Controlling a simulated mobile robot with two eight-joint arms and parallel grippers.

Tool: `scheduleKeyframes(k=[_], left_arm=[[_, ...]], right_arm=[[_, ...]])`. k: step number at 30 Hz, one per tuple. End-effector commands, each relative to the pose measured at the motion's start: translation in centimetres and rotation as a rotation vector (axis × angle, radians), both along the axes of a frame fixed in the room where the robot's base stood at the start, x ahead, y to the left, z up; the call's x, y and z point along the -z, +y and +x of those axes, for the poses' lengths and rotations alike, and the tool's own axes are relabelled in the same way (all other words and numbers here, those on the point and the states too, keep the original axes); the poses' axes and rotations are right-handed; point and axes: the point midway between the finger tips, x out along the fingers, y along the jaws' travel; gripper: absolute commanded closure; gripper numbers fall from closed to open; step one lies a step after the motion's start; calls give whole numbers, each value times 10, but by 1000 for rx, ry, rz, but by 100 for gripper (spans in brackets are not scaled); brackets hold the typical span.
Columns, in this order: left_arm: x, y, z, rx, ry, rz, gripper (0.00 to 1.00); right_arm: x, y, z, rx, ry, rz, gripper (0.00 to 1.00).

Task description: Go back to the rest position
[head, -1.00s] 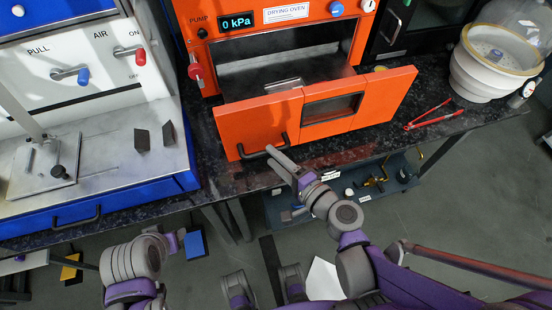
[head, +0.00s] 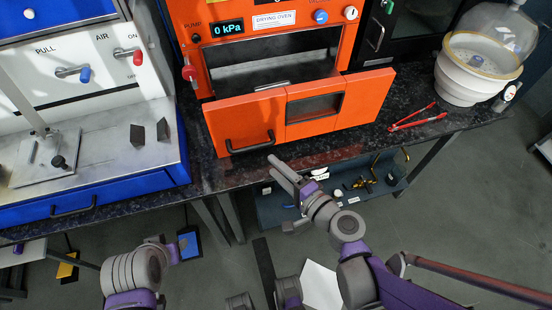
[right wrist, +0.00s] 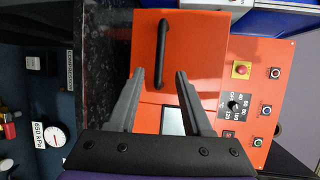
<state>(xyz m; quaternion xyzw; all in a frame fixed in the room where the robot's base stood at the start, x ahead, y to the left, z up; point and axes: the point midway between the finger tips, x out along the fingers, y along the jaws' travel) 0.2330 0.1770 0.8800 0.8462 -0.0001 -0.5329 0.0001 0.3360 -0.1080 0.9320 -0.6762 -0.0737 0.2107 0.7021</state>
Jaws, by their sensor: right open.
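My right gripper (head: 283,168) is open and empty in front of the orange drying oven door (head: 230,122), just to the lower right of its black handle (head: 250,143). In the right wrist view, the two fingers of the right gripper (right wrist: 159,73) are spread apart, and the dark handle (right wrist: 160,52) shows beyond and between their tips, apart from both. The door stands open, with the dark oven chamber (head: 275,72) showing behind it.
The black counter edge (head: 330,160) runs below the oven. A white bowl-shaped vessel (head: 465,80) and red tongs (head: 418,117) are at the right. A blue-and-white station (head: 95,160) stands left. A blue shelf (head: 300,205) sits under the counter. Floor at lower right is open.

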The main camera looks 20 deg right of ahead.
Motion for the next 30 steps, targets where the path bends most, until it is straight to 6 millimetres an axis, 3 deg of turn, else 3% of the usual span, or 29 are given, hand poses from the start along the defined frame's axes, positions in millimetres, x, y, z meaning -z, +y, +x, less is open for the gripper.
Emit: scheduleKeyframes(k=[11,16,19,24,30], left_arm=[[-3,0,0,0,-1,0,50],[-15,0,3,0,-6,0,50],[-23,0,5,0,-10,0,50],[-37,0,9,0,-17,0,50],[-46,0,11,0,-22,0,50]], right_arm=[[0,6,-2,-41,7,-71,50],[7,21,-14,-211,50,-376,50],[14,20,-28,-340,101,-619,50],[19,-8,-57,-528,219,-1011,50],[9,-51,-84,-651,345,-1328,50]])
